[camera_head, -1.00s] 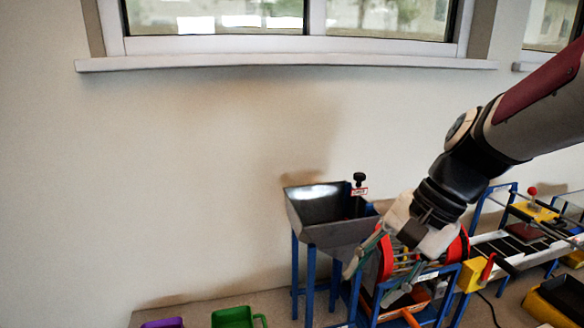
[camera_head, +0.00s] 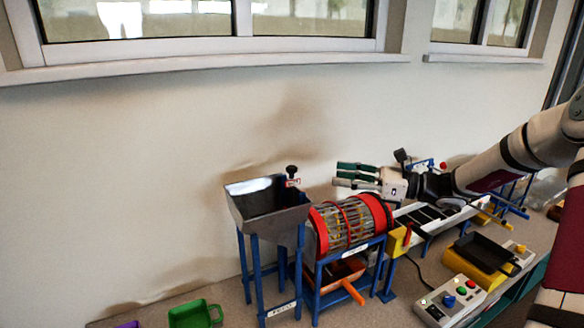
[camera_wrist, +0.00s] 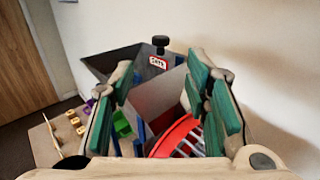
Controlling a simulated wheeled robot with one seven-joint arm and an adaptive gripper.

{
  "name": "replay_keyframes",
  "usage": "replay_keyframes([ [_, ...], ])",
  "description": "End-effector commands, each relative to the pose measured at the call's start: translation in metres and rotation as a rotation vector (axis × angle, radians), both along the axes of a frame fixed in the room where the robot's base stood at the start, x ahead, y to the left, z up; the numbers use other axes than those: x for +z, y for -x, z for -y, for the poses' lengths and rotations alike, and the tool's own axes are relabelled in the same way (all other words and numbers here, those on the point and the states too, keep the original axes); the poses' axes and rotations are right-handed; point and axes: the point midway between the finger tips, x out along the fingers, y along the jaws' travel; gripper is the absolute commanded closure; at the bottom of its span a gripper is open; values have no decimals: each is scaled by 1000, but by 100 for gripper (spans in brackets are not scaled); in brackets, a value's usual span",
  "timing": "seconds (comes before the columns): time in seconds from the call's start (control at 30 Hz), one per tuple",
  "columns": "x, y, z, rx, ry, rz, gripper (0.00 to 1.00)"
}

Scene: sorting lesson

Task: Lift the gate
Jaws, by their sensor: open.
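The gate's black knob (camera_head: 291,170) stands on a short stem at the right rim of the grey metal hopper (camera_head: 240,213). A small red-edged label (camera_head: 293,183) sits just below it. In the wrist view the knob (camera_wrist: 160,42) and its label (camera_wrist: 158,63) show ahead, between and beyond the fingers. My gripper (camera_head: 340,174) is level, open and empty, pointing left toward the knob. A gap separates the fingertips from it. The green-padded fingers also frame the wrist view (camera_wrist: 163,85). The gate plate itself is hard to make out inside the hopper.
A red-rimmed wire drum (camera_head: 350,222) lies just below my gripper, over an orange-handled tray (camera_head: 352,291). A conveyor (camera_head: 437,214) is at the right, with a button box (camera_head: 452,297) in front. A green bin (camera_head: 194,315) stands at the front left. The wall is close behind.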

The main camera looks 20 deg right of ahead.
Motion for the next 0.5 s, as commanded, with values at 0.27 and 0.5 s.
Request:
replay_keyframes([
  [0.27,1,-16,-25,1,-10,-1,57],
  [0.5,1,-43,-65,2,-8,1,57],
])
